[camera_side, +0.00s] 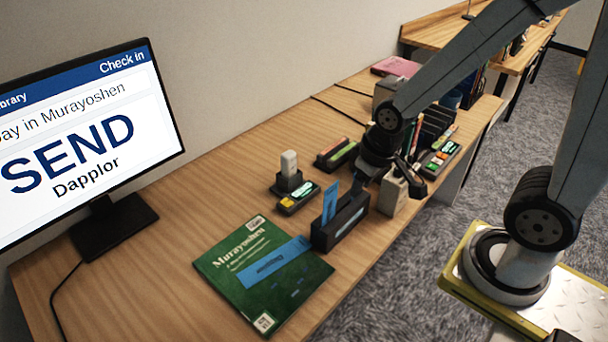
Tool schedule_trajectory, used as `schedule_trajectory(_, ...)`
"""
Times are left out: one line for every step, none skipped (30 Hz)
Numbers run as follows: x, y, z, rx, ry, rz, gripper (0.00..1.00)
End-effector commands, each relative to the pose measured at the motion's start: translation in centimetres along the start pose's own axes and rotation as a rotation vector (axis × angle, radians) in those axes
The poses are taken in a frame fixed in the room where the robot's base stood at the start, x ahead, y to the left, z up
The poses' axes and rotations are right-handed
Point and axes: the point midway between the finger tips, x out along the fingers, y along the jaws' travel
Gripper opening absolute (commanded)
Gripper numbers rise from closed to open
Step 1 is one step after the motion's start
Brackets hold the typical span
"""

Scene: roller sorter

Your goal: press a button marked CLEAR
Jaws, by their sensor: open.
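Several small dark boxes with coloured keys stand on the wooden desk (165,225). One button box (298,198) with orange and teal keys is left of my gripper, another (336,154) lies behind it, and a third (440,160) is to its right. The lettering on the keys is too small to read, so I cannot tell which one is marked CLEAR. My gripper (388,180) is open, its fingers pointing down above the desk beside a pale block (393,192). I cannot make out anything between its fingers.
A monitor (85,140) showing SEND stands at the left. A green book (262,272) with a blue strip lies in front. A black slot holder (341,220) with a blue card and a grey handheld device in a cradle (289,172) stand nearby.

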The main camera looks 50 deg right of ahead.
Motion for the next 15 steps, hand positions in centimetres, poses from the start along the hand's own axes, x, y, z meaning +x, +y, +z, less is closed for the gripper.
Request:
schedule_trajectory(0.00, 0.00, -0.01, 0.000, 0.000, 0.000, 0.43)
schedule_trajectory(0.00, 0.00, -0.01, 0.000, 0.000, 0.000, 0.43)
schedule_trajectory(0.00, 0.00, -0.01, 0.000, 0.000, 0.000, 0.43)
schedule_trajectory(0.00, 0.00, -0.01, 0.000, 0.000, 0.000, 0.43)
schedule_trajectory(0.00, 0.00, -0.01, 0.000, 0.000, 0.000, 0.43)
schedule_trajectory(0.00, 0.00, -0.01, 0.000, 0.000, 0.000, 0.43)
schedule_trajectory(0.00, 0.00, -0.01, 0.000, 0.000, 0.000, 0.43)
schedule_trajectory(0.00, 0.00, -0.01, 0.000, 0.000, 0.000, 0.43)
schedule_trajectory(0.00, 0.00, -0.01, 0.000, 0.000, 0.000, 0.43)
schedule_trajectory(0.00, 0.00, -0.01, 0.000, 0.000, 0.000, 0.43)
schedule_trajectory(0.00, 0.00, -0.01, 0.000, 0.000, 0.000, 0.43)
schedule_trajectory(0.00, 0.00, -0.01, 0.000, 0.000, 0.000, 0.43)
schedule_trajectory(0.00, 0.00, -0.01, 0.000, 0.000, 0.000, 0.33)
schedule_trajectory(0.00, 0.00, -0.01, 0.000, 0.000, 0.000, 0.24)
schedule_trajectory(0.00, 0.00, -0.01, 0.000, 0.000, 0.000, 0.11)
